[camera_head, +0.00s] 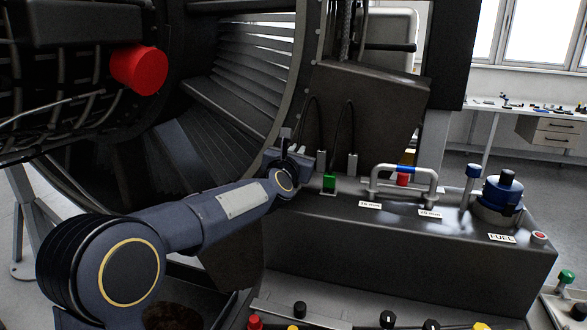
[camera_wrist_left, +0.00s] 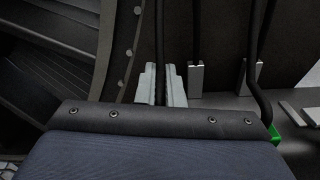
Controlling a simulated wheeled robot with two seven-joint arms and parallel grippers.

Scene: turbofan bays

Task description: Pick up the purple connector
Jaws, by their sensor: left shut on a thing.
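My left gripper (camera_head: 288,148) is at the left end of the dark console, beside the engine's round casing. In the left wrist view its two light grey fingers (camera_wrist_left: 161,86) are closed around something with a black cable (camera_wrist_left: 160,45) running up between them. The held piece looks like a cabled connector, but its body is hidden and no purple shows in either view. Two grey cabled connectors (camera_head: 321,160) (camera_head: 352,164) stand upright to its right; they also show in the left wrist view (camera_wrist_left: 196,80) (camera_wrist_left: 253,73). My right gripper is not in view.
The console (camera_head: 420,255) carries a green block (camera_head: 329,184), a grey pipe handle with a blue band (camera_head: 405,169) and a blue fuel cap (camera_head: 500,195). The engine casing (camera_head: 300,75) stands close on the left. A red cylinder (camera_head: 139,70) is at upper left.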

